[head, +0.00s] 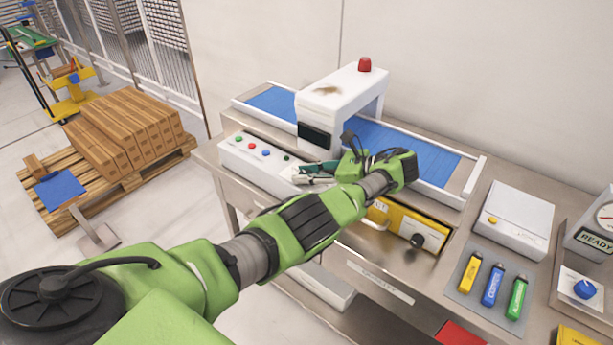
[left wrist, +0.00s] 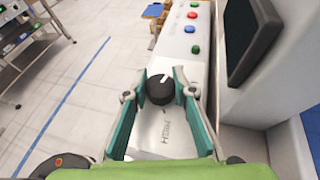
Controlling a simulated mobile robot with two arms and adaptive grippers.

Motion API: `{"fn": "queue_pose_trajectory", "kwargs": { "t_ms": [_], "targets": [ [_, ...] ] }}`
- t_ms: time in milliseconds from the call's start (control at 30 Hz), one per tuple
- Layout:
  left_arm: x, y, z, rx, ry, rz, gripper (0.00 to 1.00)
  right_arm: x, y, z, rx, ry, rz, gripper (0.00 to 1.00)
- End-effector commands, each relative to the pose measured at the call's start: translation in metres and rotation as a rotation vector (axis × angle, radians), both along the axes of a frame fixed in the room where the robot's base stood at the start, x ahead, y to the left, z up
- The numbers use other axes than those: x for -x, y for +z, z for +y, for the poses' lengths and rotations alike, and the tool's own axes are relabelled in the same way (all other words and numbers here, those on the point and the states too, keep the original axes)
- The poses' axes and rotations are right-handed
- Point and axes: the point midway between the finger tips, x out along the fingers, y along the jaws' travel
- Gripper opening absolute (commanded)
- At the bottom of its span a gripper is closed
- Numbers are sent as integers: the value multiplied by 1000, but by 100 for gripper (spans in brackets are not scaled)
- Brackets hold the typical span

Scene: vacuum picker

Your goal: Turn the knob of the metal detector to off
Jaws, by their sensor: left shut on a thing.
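The metal detector is a white arch (head: 345,85) with a red lamp over a blue conveyor belt (head: 430,160). Its white control panel (head: 225,155) runs along the front. The knob (left wrist: 160,89) is round and black with a white pointer line; a word like "HIGH" is printed beside it. My left gripper (left wrist: 160,82) is shut on the knob, one teal finger on each side. In the head view my left gripper (head: 302,174) is at the right part of the panel and the knob is hidden there. My right gripper is not in view.
Several coloured buttons (head: 251,143) sit on the panel beside my gripper. A dark screen (head: 314,136) is on the arch close by. Yellow, blue and green items (head: 492,285) lie at the right.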

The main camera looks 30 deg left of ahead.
Motion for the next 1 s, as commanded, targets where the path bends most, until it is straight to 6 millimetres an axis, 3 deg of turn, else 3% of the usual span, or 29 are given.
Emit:
{"fn": "queue_pose_trajectory", "kwargs": {
  "t_ms": [267, 300, 333, 833, 1000],
  "targets": [
    [-1, 3, 2, -5, 2, -4, 3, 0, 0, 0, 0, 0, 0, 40],
    [-1, 3, 2, -5, 2, -4, 35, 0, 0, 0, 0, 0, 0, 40],
    [-1, 3, 2, -5, 2, -4, 42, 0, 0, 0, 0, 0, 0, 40],
    [0, 1, 1, -1, -1, -1, 42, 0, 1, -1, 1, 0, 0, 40],
    [0, 3, 1, -1, -21, -1, 42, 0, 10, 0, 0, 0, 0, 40]
  ]
}}
